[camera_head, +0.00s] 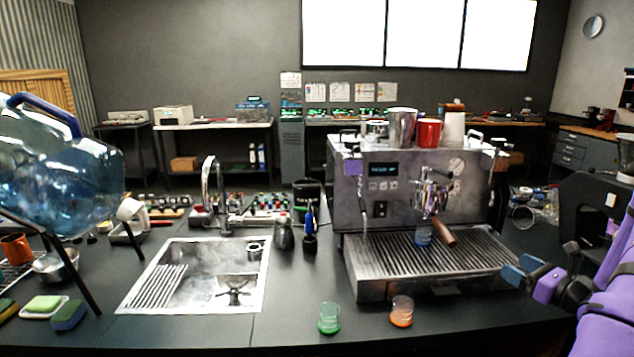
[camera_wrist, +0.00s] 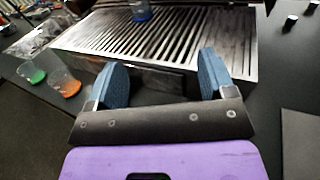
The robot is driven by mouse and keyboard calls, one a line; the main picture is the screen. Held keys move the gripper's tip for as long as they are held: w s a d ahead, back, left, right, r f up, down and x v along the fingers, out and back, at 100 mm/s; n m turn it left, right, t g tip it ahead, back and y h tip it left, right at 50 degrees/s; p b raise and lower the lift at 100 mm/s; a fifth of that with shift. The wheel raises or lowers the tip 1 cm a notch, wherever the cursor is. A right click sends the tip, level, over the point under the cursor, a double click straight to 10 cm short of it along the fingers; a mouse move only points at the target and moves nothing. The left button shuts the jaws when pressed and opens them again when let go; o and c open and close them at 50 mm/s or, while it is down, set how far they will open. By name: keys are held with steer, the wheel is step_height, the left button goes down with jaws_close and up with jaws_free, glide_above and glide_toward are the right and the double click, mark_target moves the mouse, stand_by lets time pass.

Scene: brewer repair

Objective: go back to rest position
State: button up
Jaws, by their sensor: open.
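My gripper (camera_head: 525,272) is at the right in the head view, just off the right front corner of the espresso machine's drip tray (camera_head: 430,265). In the wrist view its two blue fingers (camera_wrist: 160,82) are spread apart with nothing between them. The purple arm comes in from the right edge of the head view. The espresso machine (camera_head: 400,185) stands upright, with a wooden-handled portafilter (camera_head: 444,232) at its front. A blue-tinted cup (camera_head: 424,234) stands on the drip tray below it and shows in the wrist view (camera_wrist: 141,10).
A green-bottomed cup (camera_head: 329,318) and an orange-bottomed cup (camera_head: 401,311) stand at the counter's front. A sink (camera_head: 195,275) and a large water bottle (camera_head: 55,170) are at left. A dark grinder (camera_head: 595,205) stands at right. Counter between sink and drip tray is mostly clear.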

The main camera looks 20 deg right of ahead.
steer(key=w+a+r+n+g+y, duration=0.1)
steer(key=a+r+n+g+y, duration=0.35)
steer(key=a, duration=0.45)
steer(key=w+a+r+n+g+y, duration=0.1)
steer(key=a+r+n+g, duration=0.35)
steer(key=a+n, duration=0.35)
steer(key=a+r+n+g+y, duration=0.2)
steer(key=a+r+n+g, duration=0.3)
steer(key=a, duration=0.4)
steer(key=s+a+r+n+t+h, duration=0.1)
steer(key=s+a+r+n+h, duration=0.9)
steer(key=s+n, duration=0.5)
steer(key=shift+a+r+n+t+h, duration=0.35)
steer(key=shift+a+r+n, duration=0.3)
steer(key=shift+r, duration=0.4)
steer(key=shift+s+d, duration=0.1)
